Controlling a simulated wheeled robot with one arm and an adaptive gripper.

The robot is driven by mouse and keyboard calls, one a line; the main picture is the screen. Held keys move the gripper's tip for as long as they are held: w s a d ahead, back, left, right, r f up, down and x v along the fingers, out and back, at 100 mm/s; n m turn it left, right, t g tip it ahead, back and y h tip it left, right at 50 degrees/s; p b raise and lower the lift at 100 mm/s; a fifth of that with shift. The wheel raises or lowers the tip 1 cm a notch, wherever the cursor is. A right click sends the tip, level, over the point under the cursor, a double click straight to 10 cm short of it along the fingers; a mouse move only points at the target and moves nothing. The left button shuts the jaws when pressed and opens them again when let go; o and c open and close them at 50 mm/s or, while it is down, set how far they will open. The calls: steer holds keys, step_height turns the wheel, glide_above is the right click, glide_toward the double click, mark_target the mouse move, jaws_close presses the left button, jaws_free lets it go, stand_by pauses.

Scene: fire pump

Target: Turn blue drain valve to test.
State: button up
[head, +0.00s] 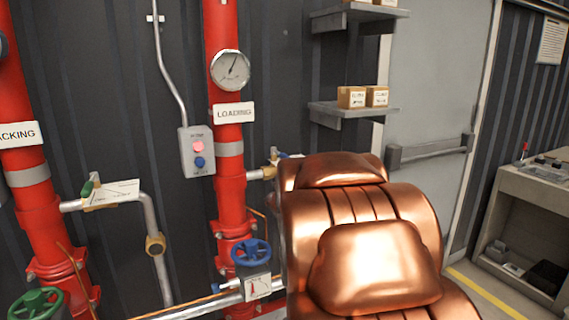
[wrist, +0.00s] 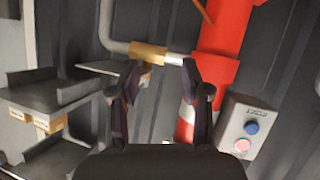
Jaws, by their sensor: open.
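A short side branch with a brass fitting (head: 268,172) leaves the right red pipe, with a small blue-tinted part (head: 282,155) on top; this looks like the blue drain valve, mostly hidden behind my copper-coloured arm. In the wrist view, seen roughly upside down, the brass fitting (wrist: 148,54) joins a grey pipe. My gripper (wrist: 158,75) is open, with its fingers either side of the space just below the fitting in the picture. I cannot tell contact; the handle's position is unclear. In the head view my gripper is hidden. A blue handwheel (head: 250,252) with a dial tag sits lower.
A grey button box (head: 196,151) with pink and blue buttons is close to the right red pipe (head: 229,120), marked LOADING; it also shows in the wrist view (wrist: 247,126). Shelves (head: 352,109) with small boxes are right. A green-lever valve (head: 90,186) is left.

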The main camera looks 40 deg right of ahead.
mark_target(285, 157)
steer(key=w+d+r+n+t, duration=0.1)
steer(key=w+d+r+t, duration=0.1)
steer(key=d, duration=0.1)
steer(key=w+d+r+t+y, duration=0.1)
steer(key=w+d+r+t, duration=0.1)
steer(key=w+d, duration=0.1)
steer(key=w+d+r+n+t, duration=0.1)
steer(key=w+d+r+t, duration=0.1)
steer(key=d, duration=0.1)
steer(key=shift+w+d+r+n+y, duration=0.15)
steer(key=shift+d+r+n+y, duration=0.15)
steer(key=shift+d+y, duration=0.1)
steer(key=shift+x, duration=0.9)
steer(key=shift+f, duration=0.1)
jaws_close()
